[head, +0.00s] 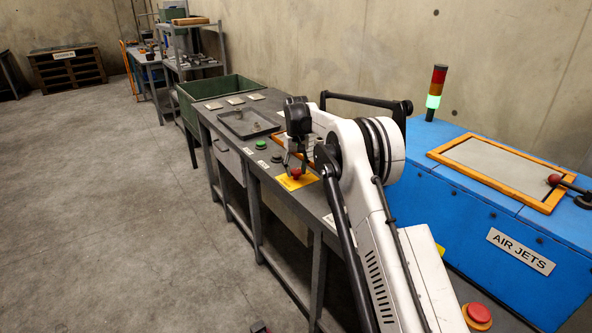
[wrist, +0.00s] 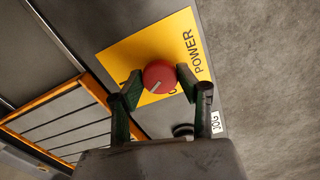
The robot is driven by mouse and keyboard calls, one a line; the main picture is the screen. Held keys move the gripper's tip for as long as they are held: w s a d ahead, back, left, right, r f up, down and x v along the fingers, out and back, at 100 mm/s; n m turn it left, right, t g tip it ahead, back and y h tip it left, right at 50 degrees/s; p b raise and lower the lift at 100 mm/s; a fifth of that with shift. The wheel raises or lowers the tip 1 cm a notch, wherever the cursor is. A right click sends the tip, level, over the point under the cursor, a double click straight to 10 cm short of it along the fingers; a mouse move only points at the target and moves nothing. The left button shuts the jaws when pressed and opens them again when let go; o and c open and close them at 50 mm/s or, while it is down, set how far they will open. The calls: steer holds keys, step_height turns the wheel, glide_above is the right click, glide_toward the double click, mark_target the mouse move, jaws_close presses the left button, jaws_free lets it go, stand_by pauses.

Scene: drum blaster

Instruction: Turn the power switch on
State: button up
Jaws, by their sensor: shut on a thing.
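The power switch is a round red knob (wrist: 159,75) with a short pale mark pointing to the lower left in the wrist view. It sits on a yellow plate (wrist: 125,57) lettered POWER. In the head view the red knob (head: 296,173) is at the front edge of the grey bench, on its yellow plate (head: 297,183). My gripper (wrist: 160,86) is shut on the knob, one dark finger on each side. In the head view my gripper (head: 295,164) points down at it. Other lettering on the plate is partly hidden by the fingers.
A green button (head: 261,145) and a dark button (head: 277,157) lie on the bench left of the plate. An orange-framed grille (wrist: 62,122) is close by. A blue AIR JETS cabinet (head: 462,240) with a lit green signal tower (head: 434,95) stands right.

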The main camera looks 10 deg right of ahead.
mark_target(296, 171)
steer(key=m, duration=0.5)
steer(key=shift+m, duration=0.4)
stand_by(0.4)
steer(key=o, duration=1.1)
steer(key=shift+o, duration=0.2)
step_height(296, 171, up, 12)
steer(key=shift+r, duration=0.1)
